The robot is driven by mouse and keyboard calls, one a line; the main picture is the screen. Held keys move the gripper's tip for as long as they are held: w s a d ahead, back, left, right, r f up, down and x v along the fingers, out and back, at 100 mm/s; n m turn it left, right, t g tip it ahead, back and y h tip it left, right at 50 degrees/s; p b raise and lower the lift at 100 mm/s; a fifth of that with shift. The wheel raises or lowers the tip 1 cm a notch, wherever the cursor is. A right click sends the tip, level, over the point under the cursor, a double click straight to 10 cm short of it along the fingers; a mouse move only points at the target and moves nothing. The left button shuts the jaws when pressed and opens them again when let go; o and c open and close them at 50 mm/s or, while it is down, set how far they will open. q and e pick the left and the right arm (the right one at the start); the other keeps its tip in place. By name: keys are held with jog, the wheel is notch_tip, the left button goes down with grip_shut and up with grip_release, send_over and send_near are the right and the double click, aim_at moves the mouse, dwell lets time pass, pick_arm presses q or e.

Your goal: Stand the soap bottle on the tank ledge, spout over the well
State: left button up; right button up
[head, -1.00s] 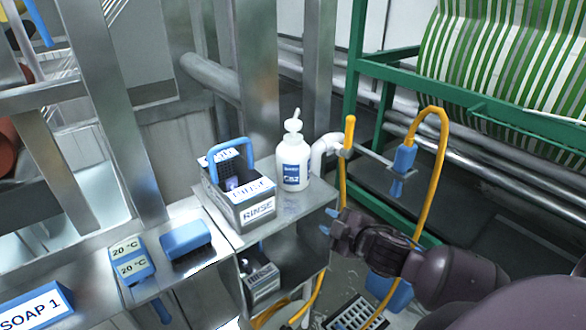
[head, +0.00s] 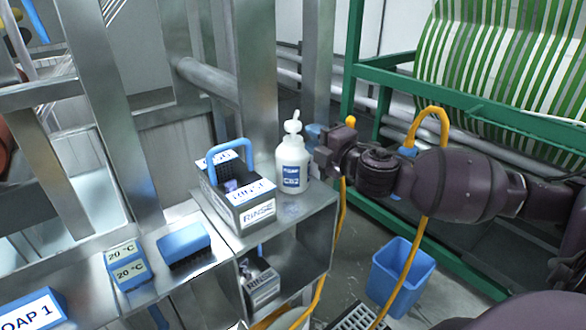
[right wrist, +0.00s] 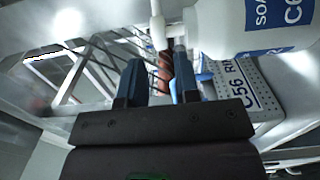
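The white soap bottle (head: 292,162) with a pump spout and blue label stands upright on the steel cabinet top (head: 290,208), right of the rinse caddy. My right gripper (head: 315,143) is just right of the bottle in the head view, at about its upper-body height. In the right wrist view the blue fingers of my right gripper (right wrist: 158,70) are apart, with the bottle (right wrist: 225,28) at the upper right; I cannot tell whether they touch it. A steel ledge (head: 85,282) with a SOAP 1 block runs along the lower left. The well is not clearly visible. My left gripper is out of view.
A rinse caddy (head: 240,205) with a blue handle stands close left of the bottle. A blue brush-like block (head: 183,242) and a 20 °C block (head: 127,265) are on the ledge. A blue bucket (head: 402,275), yellow hose (head: 428,200) and green frame (head: 510,118) are right.

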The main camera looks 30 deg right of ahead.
aim_at(298, 129)
jog(key=shift+w+a, duration=0.15)
jog(key=shift+w, duration=1.85)
jog(key=shift+w+a, duration=0.1)
jog(key=shift+w, duration=1.85)
grip_shut()
